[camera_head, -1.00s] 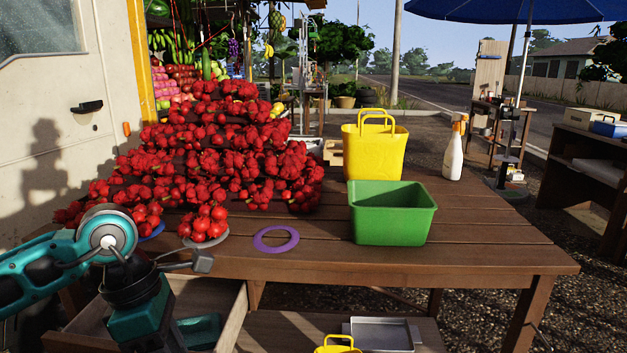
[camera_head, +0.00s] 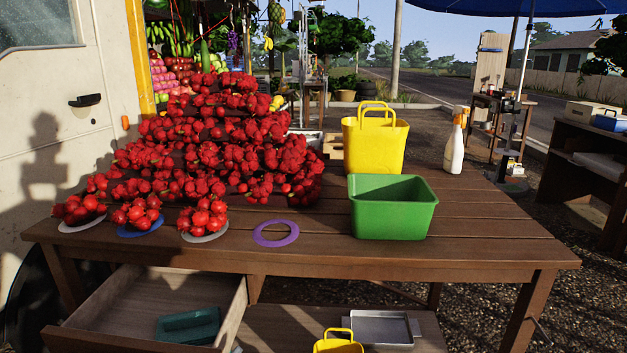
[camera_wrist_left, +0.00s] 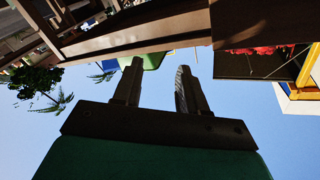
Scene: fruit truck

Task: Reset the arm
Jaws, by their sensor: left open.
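My left gripper (camera_wrist_left: 158,88) shows only in the left wrist view. Its two fingers are apart with nothing between them, against the sky. Neither arm is in the head view. The wrist picture looks upside down, with brown wood beams along its top. In the head view the wooden table (camera_head: 460,225) holds the red fruit heap, and the drawer (camera_head: 125,290) below it is pulled open. My right gripper is in neither view.
A green bin (camera_head: 392,210), a yellow bag (camera_head: 375,145), a spray bottle (camera_head: 455,145) and a purple ring (camera_head: 276,233) stand or lie on the table. Three fruit plates line its front left. A teal tray (camera_head: 188,326) lies in the drawer. The table's right front is clear.

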